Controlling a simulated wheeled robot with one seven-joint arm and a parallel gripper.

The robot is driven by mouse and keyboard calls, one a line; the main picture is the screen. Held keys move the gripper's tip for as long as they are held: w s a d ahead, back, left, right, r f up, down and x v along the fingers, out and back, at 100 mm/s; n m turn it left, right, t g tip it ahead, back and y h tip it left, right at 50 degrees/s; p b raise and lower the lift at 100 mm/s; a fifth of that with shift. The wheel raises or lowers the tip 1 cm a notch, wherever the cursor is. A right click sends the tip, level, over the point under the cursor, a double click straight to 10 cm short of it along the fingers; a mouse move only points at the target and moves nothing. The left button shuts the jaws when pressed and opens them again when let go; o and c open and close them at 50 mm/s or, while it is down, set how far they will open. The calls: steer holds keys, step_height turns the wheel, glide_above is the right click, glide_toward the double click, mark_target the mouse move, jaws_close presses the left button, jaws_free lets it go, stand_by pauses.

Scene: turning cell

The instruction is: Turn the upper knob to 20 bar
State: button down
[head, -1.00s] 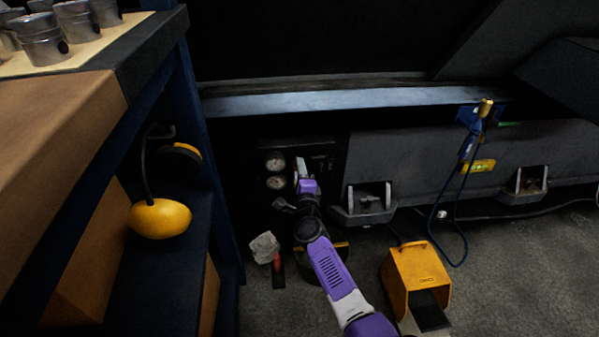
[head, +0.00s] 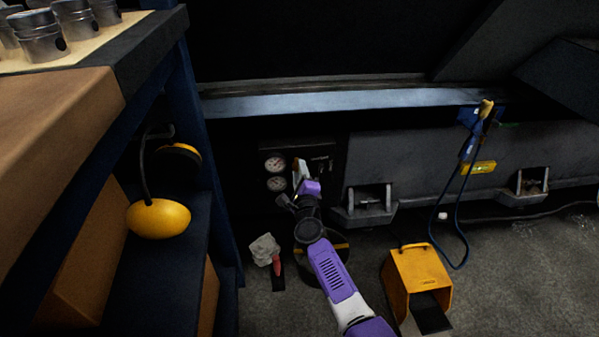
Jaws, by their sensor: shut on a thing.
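Two round white-faced gauges, an upper one (head: 275,163) and a lower one (head: 277,184), sit on a dark panel (head: 322,150) low on the machine. Their needles and scales are too small to read. My gripper (head: 300,168) is at the panel, just right of the gauges, at the end of my purple and grey arm. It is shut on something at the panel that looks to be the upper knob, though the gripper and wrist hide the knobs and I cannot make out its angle.
A yellow foot pedal (head: 415,275) stands on the floor at right. A red-handled brush or rag (head: 265,250) lies left of my arm. A blue hose (head: 458,215) hangs at right.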

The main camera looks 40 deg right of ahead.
steer(key=c, duration=1.1)
jaws_free()
steer(key=p+v, duration=0.4)
steer(key=v, duration=0.3)
steer(key=shift+s+a, duration=0.25)
steer(key=shift+s, duration=0.1)
